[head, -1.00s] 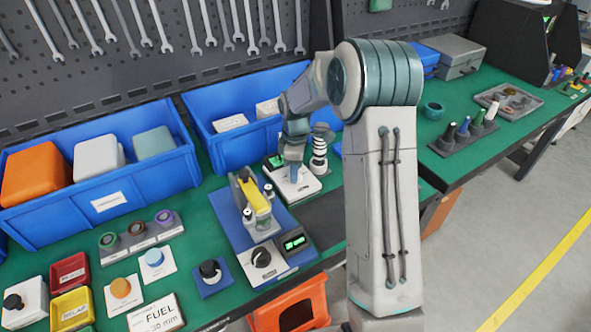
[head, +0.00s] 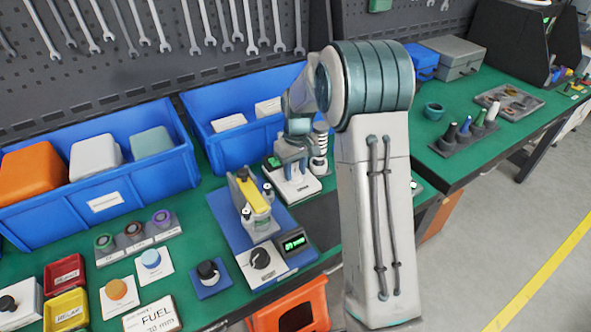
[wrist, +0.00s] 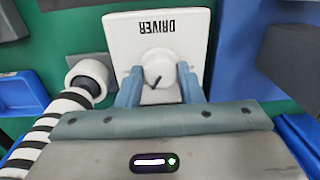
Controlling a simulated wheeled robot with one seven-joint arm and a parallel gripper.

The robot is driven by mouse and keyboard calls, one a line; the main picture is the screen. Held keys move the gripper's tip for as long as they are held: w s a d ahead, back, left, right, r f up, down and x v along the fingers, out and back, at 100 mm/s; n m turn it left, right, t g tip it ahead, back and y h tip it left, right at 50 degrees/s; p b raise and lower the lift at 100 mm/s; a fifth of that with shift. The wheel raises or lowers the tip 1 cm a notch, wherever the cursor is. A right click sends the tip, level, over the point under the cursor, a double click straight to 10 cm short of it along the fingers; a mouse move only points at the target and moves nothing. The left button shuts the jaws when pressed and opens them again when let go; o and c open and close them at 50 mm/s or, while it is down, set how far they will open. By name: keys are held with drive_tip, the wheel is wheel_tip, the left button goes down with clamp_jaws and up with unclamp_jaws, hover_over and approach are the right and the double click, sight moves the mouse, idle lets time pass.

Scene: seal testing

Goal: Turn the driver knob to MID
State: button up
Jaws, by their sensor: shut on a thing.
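The white driver unit (wrist: 190,30) shows in the wrist view with its DRIVER label upside down. Its round white knob (wrist: 157,66) has a dark pointer line slanting toward the lower left of the picture. My gripper (wrist: 158,85) has a blue-grey finger on each side of the knob and is shut on it. Position marks around the knob cannot be read. In the head view my gripper (head: 291,165) is down over the white driver unit (head: 298,190), and it hides the knob there.
A black-and-white striped cylinder (head: 319,145) stands close beside my gripper; it also shows in the wrist view (wrist: 62,108). A blue bin (head: 232,150) is behind. A blue-based fixture (head: 222,212) with a yellow-topped clamp and black dial stands to the left.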

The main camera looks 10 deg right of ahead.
sight(297, 172)
drive_tip(key=shift+m, duration=0.6)
drive_tip(key=shift+r, duration=0.1)
drive_tip(key=o, duration=1)
drive_tip(key=shift+c, duration=0.2)
wheel_tip(297, 172, up, 14)
drive_tip(key=shift+d, duration=0.3)
drive_tip(key=shift+w, duration=0.1)
